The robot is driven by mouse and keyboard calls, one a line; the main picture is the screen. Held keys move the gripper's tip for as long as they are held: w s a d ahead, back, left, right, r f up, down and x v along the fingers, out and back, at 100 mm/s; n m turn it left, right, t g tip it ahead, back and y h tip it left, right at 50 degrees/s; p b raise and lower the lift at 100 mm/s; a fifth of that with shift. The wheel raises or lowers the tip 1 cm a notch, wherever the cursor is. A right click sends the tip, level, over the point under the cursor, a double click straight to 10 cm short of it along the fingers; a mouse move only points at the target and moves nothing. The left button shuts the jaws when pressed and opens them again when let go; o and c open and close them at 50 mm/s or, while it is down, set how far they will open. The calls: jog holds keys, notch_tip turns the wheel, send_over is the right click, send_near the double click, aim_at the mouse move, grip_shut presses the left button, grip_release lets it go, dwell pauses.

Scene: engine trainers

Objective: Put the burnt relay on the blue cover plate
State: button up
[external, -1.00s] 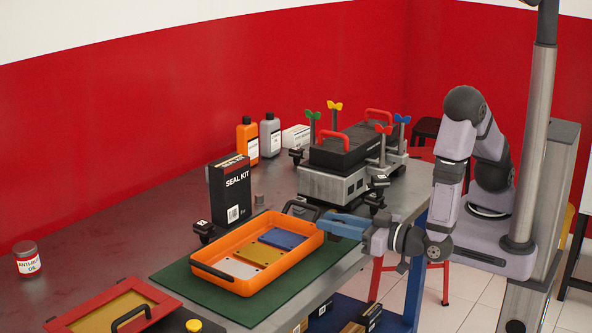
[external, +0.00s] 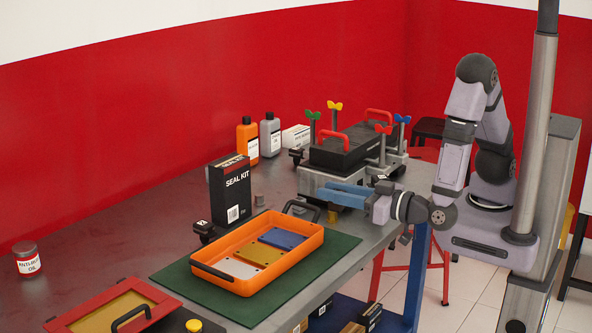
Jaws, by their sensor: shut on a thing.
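The blue cover plate (external: 284,238) lies flat at the far right end inside the orange tray (external: 225,281), with its top bare. My gripper (external: 344,194) has blue fingers and is above the bench, right of and beyond the tray, in front of the engine block (external: 333,185). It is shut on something. A small brownish-yellow piece (external: 332,216) shows just below the fingers; it may be the held burnt relay, but its shape and any marks are too small to tell. The fingers hide most of what they hold.
A yellow plate (external: 258,253) and a white plate (external: 239,268) share the tray. The tray stands on a green mat (external: 335,249). The seal kit box (external: 230,190) and a small black part (external: 204,231) stand behind it. A red-framed tray (external: 112,310) is at the front left.

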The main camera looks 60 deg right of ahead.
notch_tip(320, 180, up, 9)
jog(key=p, duration=0.8)
send_over(318, 233)
jog(key=s, duration=0.4)
jog(key=shift+d+r, duration=0.1)
jog(key=shift+d, duration=0.1)
notch_tip(318, 233, down, 11)
jog(key=b, duration=1)
jog(key=shift+b, duration=0.35)
jog(key=shift+f, duration=4.75)
jog(key=shift+b, duration=0.3)
jog(key=shift+f, duration=0.2)
jog(key=o, duration=1)
